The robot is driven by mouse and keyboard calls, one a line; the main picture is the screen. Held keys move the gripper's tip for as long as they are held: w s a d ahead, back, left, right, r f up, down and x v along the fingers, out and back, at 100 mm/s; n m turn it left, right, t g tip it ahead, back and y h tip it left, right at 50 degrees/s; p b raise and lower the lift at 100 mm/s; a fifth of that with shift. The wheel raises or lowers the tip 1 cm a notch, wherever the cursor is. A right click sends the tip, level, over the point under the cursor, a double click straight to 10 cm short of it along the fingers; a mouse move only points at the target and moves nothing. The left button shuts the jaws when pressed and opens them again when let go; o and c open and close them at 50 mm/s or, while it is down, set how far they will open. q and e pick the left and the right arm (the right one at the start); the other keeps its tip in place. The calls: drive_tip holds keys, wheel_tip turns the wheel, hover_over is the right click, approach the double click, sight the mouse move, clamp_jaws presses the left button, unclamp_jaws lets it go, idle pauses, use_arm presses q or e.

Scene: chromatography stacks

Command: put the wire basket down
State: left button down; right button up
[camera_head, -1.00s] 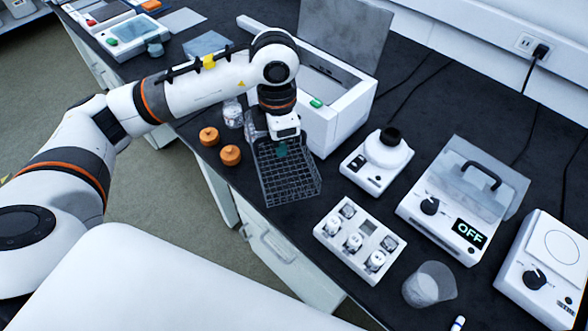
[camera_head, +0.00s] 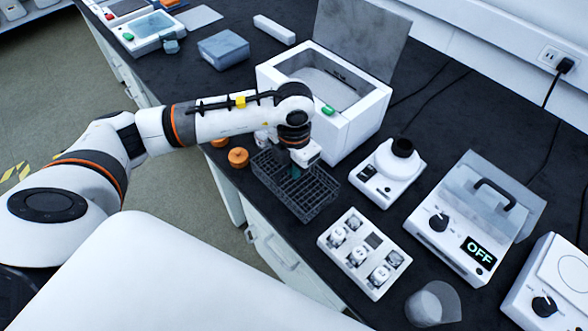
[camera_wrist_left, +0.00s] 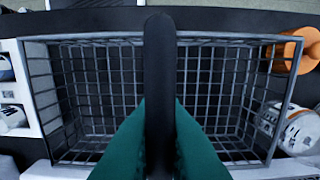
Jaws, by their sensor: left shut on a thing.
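The wire basket (camera_head: 312,203) is a dark grey mesh basket at the front edge of the black bench in the head view. It also shows in the left wrist view (camera_wrist_left: 95,95), filling most of the picture, and looks empty. My left gripper (camera_head: 295,172) is over the basket. Its teal fingers are shut on a dark bar, the basket's handle (camera_wrist_left: 160,60), which crosses the middle of the basket. I cannot tell whether the basket's bottom touches the bench. My right gripper is not in view.
An open white box (camera_head: 350,125) stands just behind the basket. A white rack of vials (camera_head: 362,255) is close on its right.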

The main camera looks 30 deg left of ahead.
use_arm(q)
drive_tip(key=shift+f, duration=0.95)
drive_tip(key=c, duration=1.5)
unclamp_jaws()
drive_tip(key=shift+r, duration=0.3)
wheel_tip(320, 180, up, 12)
drive_tip(key=shift+f+b, duration=0.15)
drive_tip(key=shift+b, duration=0.35)
